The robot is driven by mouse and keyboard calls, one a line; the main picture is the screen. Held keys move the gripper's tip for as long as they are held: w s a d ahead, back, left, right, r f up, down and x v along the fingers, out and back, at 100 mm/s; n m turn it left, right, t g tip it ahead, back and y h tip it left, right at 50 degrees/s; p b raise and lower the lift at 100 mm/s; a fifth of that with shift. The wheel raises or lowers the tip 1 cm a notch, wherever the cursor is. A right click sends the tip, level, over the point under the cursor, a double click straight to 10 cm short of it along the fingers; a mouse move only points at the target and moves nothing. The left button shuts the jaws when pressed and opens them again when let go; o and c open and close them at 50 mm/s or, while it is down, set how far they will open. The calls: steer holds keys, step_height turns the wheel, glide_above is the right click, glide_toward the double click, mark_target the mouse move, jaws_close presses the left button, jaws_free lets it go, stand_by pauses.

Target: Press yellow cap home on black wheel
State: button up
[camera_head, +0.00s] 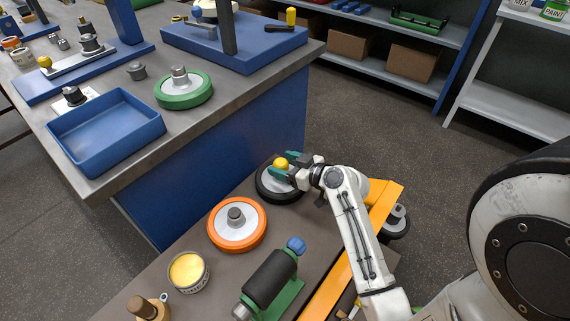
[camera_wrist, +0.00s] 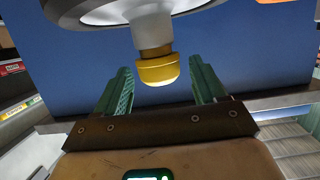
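The black wheel (camera_head: 265,190) lies flat on the low grey-brown surface, and its rim also shows at the top of the wrist view (camera_wrist: 65,8). The yellow cap (camera_head: 281,162) sits over the end of the wheel's pale hub post; in the wrist view the yellow cap (camera_wrist: 158,69) hangs from that post in the picture. Whether it is fully seated I cannot tell. My gripper (camera_head: 286,164) is at the cap, its teal fingers on either side. In the wrist view my gripper (camera_wrist: 160,66) is open, with a visible gap between each finger and the cap.
An orange wheel (camera_head: 216,232) lies close by at the lower left. A can of yellow stuff (camera_head: 187,271) and a black roller (camera_head: 269,277) on a green stand are nearer. The bench with a green wheel (camera_head: 197,94) and blue tray (camera_head: 142,142) stands behind left.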

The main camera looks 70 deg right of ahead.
steer(key=shift+o, duration=0.2)
steer(key=shift+s, duration=0.15)
steer(key=v, duration=1)
steer(key=shift+s+r, duration=0.15)
steer(key=shift+s, duration=0.1)
steer(key=shift+a, duration=0.1)
